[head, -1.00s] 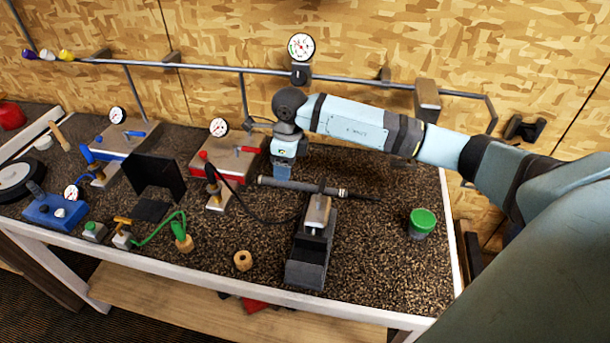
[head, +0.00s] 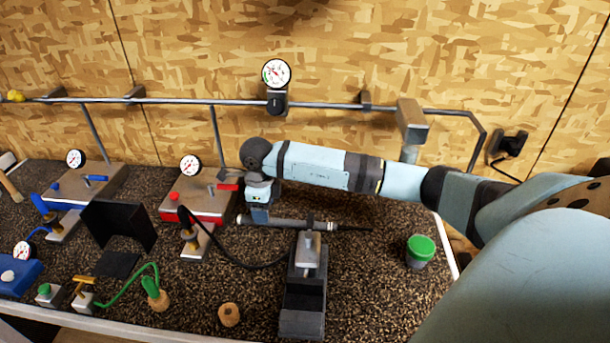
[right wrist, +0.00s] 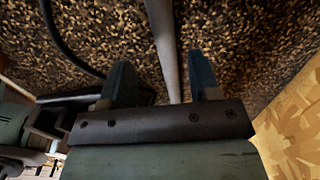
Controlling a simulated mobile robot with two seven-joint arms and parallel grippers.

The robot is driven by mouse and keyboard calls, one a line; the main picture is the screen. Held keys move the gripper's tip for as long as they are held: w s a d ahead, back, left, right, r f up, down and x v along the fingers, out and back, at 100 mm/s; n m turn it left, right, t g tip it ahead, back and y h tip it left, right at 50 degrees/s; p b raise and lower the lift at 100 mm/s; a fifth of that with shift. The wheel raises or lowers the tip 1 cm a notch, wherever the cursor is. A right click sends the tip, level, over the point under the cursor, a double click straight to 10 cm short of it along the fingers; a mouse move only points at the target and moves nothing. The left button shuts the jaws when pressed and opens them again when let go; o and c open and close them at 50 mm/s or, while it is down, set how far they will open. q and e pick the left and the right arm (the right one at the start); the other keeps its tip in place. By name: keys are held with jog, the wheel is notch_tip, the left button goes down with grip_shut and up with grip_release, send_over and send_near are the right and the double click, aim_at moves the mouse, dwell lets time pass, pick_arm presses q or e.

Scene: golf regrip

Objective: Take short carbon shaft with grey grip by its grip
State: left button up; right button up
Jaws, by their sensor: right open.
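The short carbon shaft with its grey grip (head: 285,223) lies crosswise above the bench, its thin dark end pointing right, at the back end of a dark vise (head: 303,300). My right gripper (head: 259,217) points down at the grip's left part. In the right wrist view my right gripper (right wrist: 163,85) is open, with the grey grip (right wrist: 163,40) running between its two fingers, gaps on both sides. Finger contact with the grip is not visible. My left gripper is not in view.
A red-lever box (head: 198,205) with a gauge stands just left of my right gripper. A black hose runs to the vise. A green-lidded jar (head: 420,250) stands right. A rail (head: 330,104) with a gauge crosses behind. The bench is clear between vise and jar.

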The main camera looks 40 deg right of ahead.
jog(key=f+b, duration=0.1)
jog(key=f, duration=0.2)
jog(key=f+b, duration=0.1)
jog(key=f, duration=0.1)
jog(key=shift+w+d+b, duration=0.15)
jog(key=shift+w+b, duration=0.15)
jog(key=shift+r, duration=0.15)
jog(key=shift+c, duration=0.4)
grip_shut()
